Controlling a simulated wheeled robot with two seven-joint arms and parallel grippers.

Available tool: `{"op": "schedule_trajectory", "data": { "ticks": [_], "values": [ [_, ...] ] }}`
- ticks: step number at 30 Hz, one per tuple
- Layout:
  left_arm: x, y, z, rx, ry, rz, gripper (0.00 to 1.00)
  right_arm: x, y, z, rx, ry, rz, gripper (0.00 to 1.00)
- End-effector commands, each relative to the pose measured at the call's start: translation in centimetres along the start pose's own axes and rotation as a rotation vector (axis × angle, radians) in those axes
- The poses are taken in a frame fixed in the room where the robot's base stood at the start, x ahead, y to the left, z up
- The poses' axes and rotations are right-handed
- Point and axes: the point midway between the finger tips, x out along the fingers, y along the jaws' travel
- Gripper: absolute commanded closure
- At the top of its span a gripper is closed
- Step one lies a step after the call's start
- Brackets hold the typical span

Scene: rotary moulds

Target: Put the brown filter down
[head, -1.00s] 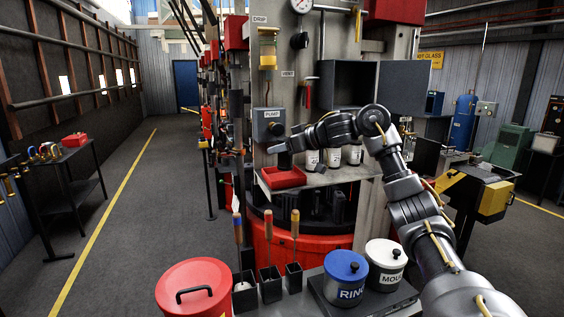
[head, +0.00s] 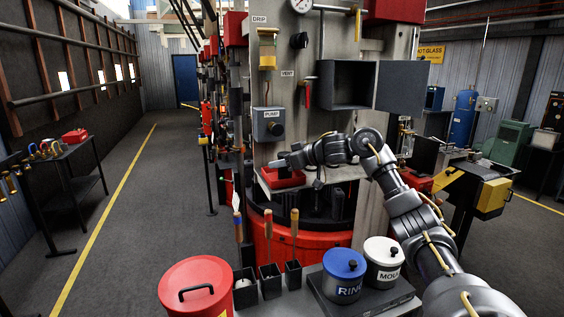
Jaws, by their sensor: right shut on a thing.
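My right gripper (head: 279,163) reaches in from the right, low over the red tray (head: 270,183) on the shelf below the pump box. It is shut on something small. I take this to be the brown filter, but the filter is too small or too hidden to make out, and I cannot tell whether it touches the tray. My wrist covers part of the tray and the shelf to its right. My left gripper is not in view.
The pump box (head: 268,124) is just above the gripper. An open grey cabinet (head: 346,84) is higher on the panel. In front stand a red lidded bin (head: 195,287), tools in black holders, a blue-lidded pot (head: 344,275) and a white-lidded pot (head: 384,260).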

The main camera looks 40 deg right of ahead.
Motion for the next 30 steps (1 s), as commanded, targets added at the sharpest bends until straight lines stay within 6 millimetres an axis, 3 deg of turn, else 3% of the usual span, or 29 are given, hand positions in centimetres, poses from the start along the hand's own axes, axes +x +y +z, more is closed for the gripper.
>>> {"op": "schedule_trajectory", "data": {
  "ticks": [4, 5, 9, 20, 23, 30],
  "values": [
    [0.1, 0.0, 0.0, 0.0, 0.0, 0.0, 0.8, 0.1, 0.0, 0.3, 0.0, -0.001, -0.001, 0.82],
    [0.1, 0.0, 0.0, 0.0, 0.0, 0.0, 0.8, 0.1, 0.0, 0.3, 0.0, -0.001, -0.001, 0.55],
    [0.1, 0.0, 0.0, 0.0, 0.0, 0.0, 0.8, 0.1, 0.0, 0.2, 0.0, -0.001, -0.001, 0.37],
    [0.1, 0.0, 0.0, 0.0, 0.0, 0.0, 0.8, -0.1, 0.0, -0.1, 0.0, 0.0, 0.0, 0.36],
    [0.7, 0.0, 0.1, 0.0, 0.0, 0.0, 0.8, -1.3, 0.0, 0.2, -0.002, 0.001, 0.0, 0.36],
    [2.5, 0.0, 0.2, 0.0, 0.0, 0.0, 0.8, -6.3, 0.1, 0.3, -0.003, 0.001, 0.004, 0.36]
  ]
}}
